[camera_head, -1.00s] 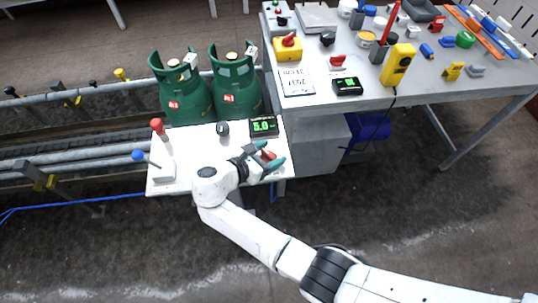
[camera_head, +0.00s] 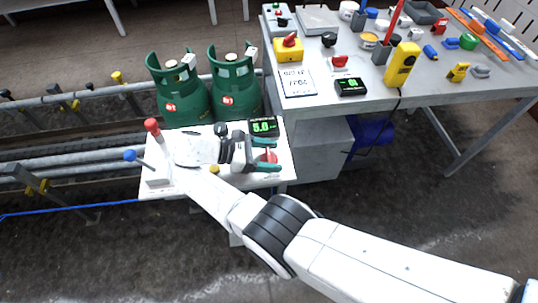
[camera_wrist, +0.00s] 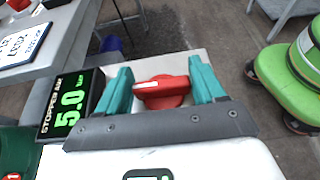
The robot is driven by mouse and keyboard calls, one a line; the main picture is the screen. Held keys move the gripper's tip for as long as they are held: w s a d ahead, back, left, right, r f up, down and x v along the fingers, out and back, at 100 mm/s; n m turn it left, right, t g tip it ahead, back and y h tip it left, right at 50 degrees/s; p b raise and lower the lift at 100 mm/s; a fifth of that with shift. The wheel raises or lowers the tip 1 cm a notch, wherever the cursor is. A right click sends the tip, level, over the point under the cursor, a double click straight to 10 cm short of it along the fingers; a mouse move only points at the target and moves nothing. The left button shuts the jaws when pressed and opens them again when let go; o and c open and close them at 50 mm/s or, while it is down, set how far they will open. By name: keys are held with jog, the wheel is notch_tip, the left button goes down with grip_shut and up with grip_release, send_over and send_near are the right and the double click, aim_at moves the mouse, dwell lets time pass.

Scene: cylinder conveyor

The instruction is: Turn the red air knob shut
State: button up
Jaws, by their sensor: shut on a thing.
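The red air knob (camera_head: 268,157) is on the right part of the white panel (camera_head: 283,172), partly hidden by my gripper in the head view. In the wrist view the red knob (camera_wrist: 163,92) shows its bar lying across between my fingers, with a white mark on its left end. My gripper (camera_head: 266,155) has teal fingers, one at each end of the bar; in the wrist view my gripper (camera_wrist: 163,88) is shut on the knob. A black display (camera_head: 263,127) beside it reads 5.0 in green.
A red-topped lever (camera_head: 152,125) and a blue-topped lever (camera_head: 130,155) stand at the panel's left. Two green gas cylinders (camera_head: 233,90) stand behind it. The grey workbench (camera_head: 430,97) with several tools is at right. A green rounded object (camera_wrist: 280,75) is at right in the wrist view.

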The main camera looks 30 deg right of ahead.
jog(key=shift+f, duration=0.1)
dwell(0.3)
jog(key=o, duration=1)
jog(key=shift+c, duration=0.2)
jog(key=b+v, duration=0.2)
jog(key=v, duration=0.4)
jog(key=shift+w+a, duration=0.15)
jog(key=shift+w, duration=0.05)
jog(key=shift+w+a+r, duration=0.1)
jog(key=shift+a+r, duration=0.25)
jog(key=shift+a, duration=0.1)
